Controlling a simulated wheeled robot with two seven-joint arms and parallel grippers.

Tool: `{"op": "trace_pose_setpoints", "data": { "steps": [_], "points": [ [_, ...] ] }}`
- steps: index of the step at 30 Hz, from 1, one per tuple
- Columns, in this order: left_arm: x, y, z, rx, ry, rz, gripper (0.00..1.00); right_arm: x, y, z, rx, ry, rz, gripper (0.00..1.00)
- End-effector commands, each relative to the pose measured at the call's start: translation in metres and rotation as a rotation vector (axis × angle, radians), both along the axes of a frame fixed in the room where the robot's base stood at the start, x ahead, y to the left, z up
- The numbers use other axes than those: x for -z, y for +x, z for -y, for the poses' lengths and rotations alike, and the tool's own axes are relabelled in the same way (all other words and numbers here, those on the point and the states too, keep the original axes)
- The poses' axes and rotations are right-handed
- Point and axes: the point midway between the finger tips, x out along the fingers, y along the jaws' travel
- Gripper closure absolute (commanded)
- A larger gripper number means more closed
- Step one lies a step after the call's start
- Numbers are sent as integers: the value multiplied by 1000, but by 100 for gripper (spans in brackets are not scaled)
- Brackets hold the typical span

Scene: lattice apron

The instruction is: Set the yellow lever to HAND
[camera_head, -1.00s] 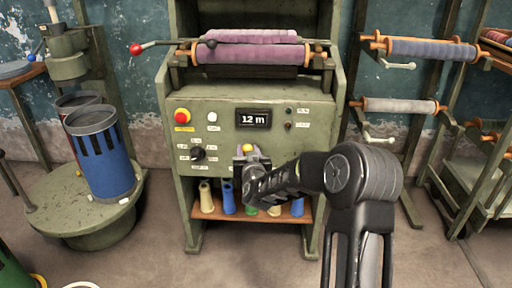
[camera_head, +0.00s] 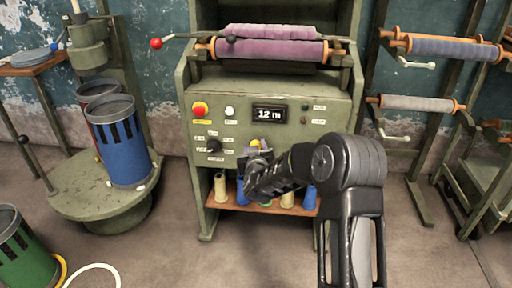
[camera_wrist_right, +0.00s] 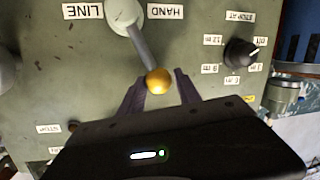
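The yellow lever knob (camera_wrist_right: 158,81) sits at the end of a grey stem rising from a round pale base (camera_wrist_right: 125,12) on the green panel. In the right wrist view the stem slants toward the side of the HAND label (camera_wrist_right: 165,11), away from the LINE label (camera_wrist_right: 83,10). My right gripper (camera_wrist_right: 158,77) has its two fingers apart, one on each side of the knob; I see a small gap. In the head view the knob (camera_head: 255,143) shows just beyond my right gripper (camera_head: 256,150), which hides the stem and labels. My left gripper is out of view.
A black rotary dial (camera_wrist_right: 240,52) is close beside the lever. Thread cones (camera_head: 221,187) stand on the shelf below. A blue drum (camera_head: 123,142) stands left.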

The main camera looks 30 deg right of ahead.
Motion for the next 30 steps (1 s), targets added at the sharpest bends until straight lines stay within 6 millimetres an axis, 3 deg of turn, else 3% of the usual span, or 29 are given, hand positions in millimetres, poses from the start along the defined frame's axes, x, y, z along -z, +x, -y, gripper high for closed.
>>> {"op": "trace_pose_setpoints", "data": {
  "steps": [6,17,30],
  "points": [
    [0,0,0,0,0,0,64,0,0,0,0,1,0,43],
    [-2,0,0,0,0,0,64,-2,-5,-3,1,2,0,43],
    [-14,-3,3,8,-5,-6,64,-14,-60,-33,-1,2,-1,43]
  ]
}}
